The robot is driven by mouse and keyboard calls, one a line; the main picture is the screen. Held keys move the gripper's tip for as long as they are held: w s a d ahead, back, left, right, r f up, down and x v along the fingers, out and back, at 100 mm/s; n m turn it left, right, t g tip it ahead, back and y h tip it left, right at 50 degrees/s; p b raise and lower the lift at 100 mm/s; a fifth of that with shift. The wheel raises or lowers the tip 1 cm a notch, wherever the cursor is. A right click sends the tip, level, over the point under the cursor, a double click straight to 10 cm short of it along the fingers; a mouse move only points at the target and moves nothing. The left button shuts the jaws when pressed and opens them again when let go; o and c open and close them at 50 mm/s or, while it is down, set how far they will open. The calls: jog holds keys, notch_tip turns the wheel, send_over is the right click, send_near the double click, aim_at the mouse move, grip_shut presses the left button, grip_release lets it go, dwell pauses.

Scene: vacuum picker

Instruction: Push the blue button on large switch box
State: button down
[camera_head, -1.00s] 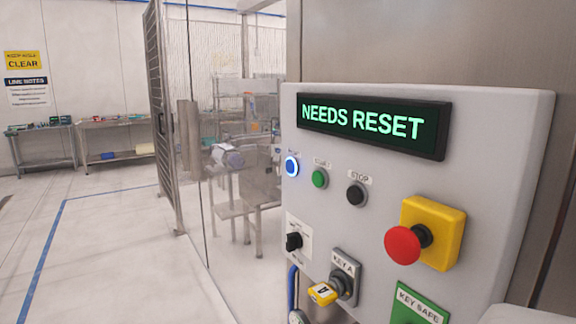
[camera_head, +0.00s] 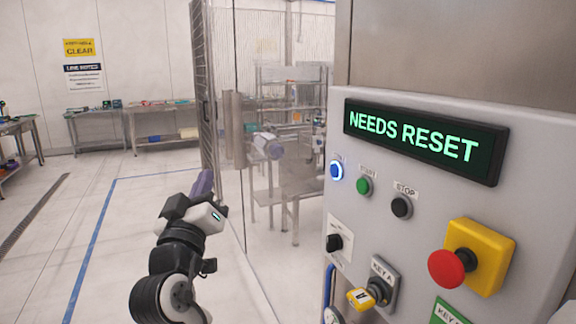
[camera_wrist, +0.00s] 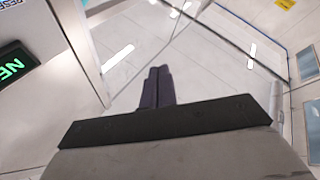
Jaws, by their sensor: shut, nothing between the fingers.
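The large switch box (camera_head: 430,210) is a light grey panel at the right of the head view. Its display (camera_head: 425,142) reads "NEEDS RESET" in green. The blue button (camera_head: 336,170) is lit, at the panel's upper left edge, beside a green button (camera_head: 364,186) and a black stop button (camera_head: 401,206). My gripper (camera_head: 204,182) is left of the panel, well apart from the blue button. Its purple fingers are together and empty, as the wrist view (camera_wrist: 158,88) shows. The wrist view also shows part of the display (camera_wrist: 14,66); the blue button is not visible there.
A red emergency knob (camera_head: 446,267) on a yellow base and a yellow key tag (camera_head: 361,299) stick out from the panel. A glass partition (camera_head: 270,130) stands behind and left of the panel. Benches (camera_head: 165,133) stand far back. The floor at left is open.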

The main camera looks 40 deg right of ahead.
aim_at(335, 171)
jog(key=s+d+f+m+g+h, duration=0.1)
jog(key=s+d+m+g+h, duration=0.2)
jog(key=s+d+g, duration=0.3)
jog(key=d+m, duration=0.1)
jog(key=d, duration=0.4)
jog(key=shift+s+h, duration=0.15)
jog(key=shift+h, duration=0.15)
jog(key=shift+d, duration=0.15)
jog(key=s+d, duration=0.2)
jog(key=d, duration=0.6)
jog(key=shift+d, duration=0.2)
dwell(1.1)
jog(key=shift+s+d, duration=0.1)
jog(key=shift+d, duration=0.35)
jog(key=shift+d, duration=0.3)
dwell(0.8)
jog(key=shift+a, duration=0.75)
